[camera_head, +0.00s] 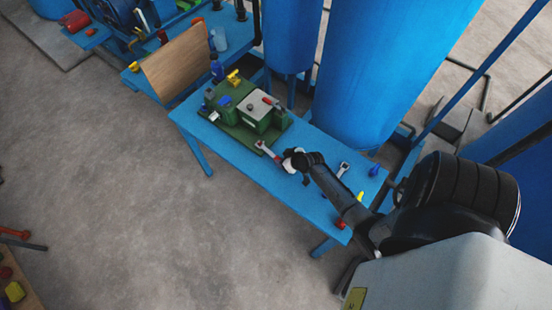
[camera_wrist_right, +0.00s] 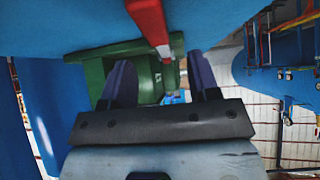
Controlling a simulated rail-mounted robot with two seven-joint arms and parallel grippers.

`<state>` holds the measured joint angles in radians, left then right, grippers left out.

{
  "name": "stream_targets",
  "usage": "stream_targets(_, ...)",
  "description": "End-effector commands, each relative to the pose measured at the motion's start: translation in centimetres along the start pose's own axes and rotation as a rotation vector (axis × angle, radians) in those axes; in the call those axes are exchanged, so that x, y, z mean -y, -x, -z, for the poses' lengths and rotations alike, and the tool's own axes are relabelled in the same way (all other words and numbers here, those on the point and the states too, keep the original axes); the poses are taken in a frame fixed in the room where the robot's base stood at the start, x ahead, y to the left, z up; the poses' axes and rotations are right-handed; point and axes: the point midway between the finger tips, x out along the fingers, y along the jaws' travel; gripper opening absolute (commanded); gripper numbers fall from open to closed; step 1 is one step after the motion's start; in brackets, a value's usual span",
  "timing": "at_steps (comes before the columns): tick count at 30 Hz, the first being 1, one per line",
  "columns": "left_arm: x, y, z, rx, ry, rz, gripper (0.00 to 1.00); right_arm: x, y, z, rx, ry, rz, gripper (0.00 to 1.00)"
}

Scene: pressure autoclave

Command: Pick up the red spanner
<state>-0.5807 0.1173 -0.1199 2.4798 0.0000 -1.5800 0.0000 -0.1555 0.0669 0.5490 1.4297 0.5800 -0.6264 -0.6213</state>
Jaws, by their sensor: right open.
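The red spanner (camera_head: 267,151) lies on the blue table (camera_head: 225,142), just in front of a green fixture (camera_head: 240,112). My right gripper (camera_head: 287,158) is just to the right of the spanner, low over the table. In the right wrist view the red handle (camera_wrist_right: 149,18) and its silver end show above and between the two fingers of the right gripper (camera_wrist_right: 161,76). These fingers are apart with nothing held between them. I cannot tell the exact gap to the spanner. My left gripper is not in view.
Another spanner (camera_head: 343,169) with a silver head lies right of my gripper, partly hidden by my arm. A blue piece (camera_head: 374,170) and a red piece (camera_head: 341,223) are near the table's right end. Large blue tanks (camera_head: 385,65) stand close behind the table.

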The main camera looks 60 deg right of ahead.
Motion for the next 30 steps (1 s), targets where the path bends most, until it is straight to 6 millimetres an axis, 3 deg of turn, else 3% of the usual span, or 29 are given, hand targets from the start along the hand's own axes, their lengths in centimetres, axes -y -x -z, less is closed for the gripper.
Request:
stream_targets(12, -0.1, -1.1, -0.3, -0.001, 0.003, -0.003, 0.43, -0.1, -4.5, -0.1, 0.001, -0.001, -0.001, 0.55)
stream_targets(24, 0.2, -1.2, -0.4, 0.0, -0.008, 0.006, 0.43, -0.1, -5.2, 0.0, 0.001, 0.0, -0.001, 0.55)
stream_targets(30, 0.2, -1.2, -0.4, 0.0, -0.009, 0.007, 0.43, -0.1, -5.2, 0.0, 0.001, 0.001, -0.001, 0.36)
